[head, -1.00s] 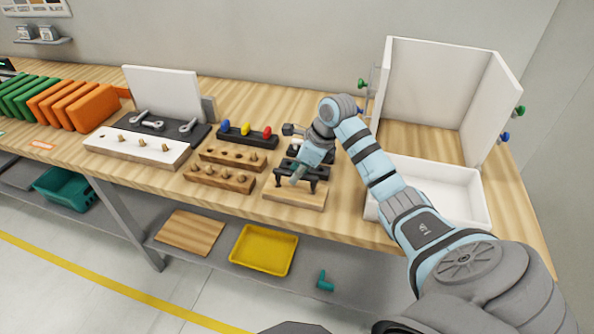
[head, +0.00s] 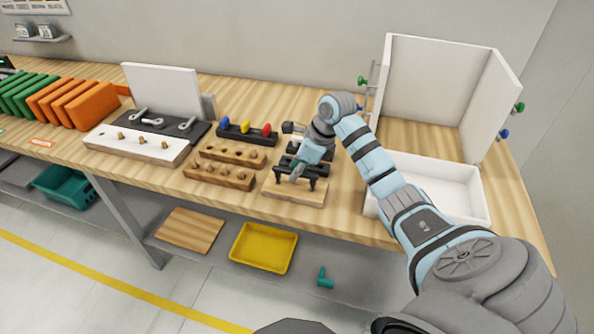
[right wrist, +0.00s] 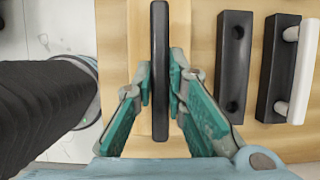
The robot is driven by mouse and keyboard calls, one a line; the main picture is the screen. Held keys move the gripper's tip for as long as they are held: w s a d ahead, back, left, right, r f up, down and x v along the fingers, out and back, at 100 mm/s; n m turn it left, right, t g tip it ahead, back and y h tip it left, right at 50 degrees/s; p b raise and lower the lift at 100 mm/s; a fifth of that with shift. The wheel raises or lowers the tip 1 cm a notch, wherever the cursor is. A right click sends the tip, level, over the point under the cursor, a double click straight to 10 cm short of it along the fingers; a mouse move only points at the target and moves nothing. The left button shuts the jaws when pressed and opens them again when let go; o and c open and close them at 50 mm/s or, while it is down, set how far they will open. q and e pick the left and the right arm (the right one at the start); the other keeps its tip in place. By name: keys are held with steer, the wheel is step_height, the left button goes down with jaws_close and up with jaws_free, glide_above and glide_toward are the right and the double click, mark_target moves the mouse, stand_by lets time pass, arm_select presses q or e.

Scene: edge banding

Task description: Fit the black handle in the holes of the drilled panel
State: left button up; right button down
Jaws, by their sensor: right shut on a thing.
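The black handle (right wrist: 160,100) is a bar that runs lengthwise between the teal fingers of my right gripper (right wrist: 161,92) in the right wrist view. My right gripper (head: 298,176) is shut on it in the head view. The handle's legs (head: 312,185) point down over the light wooden panel (head: 292,194), near its back part. I cannot tell whether the leg tips touch the panel or sit in holes; the holes do not show. The panel also shows below the handle in the right wrist view (right wrist: 115,60). My left gripper is out of view.
Behind the panel are a black rack with two empty holes (right wrist: 235,65) and one with a white handle (right wrist: 304,70). Wooden peg blocks (head: 220,174) stand to the left. A white tray (head: 440,190) and an open white cabinet (head: 425,80) stand to the right.

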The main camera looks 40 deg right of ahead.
steer(key=shift+f+b, duration=0.7)
steer(key=shift+f, duration=0.3)
stand_by(0.8)
steer(key=c, duration=1.5)
jaws_free()
steer(key=shift+c, duration=0.2)
step_height(320, 180, up, 5)
steer(key=p, duration=0.4)
steer(key=shift+r, duration=0.15)
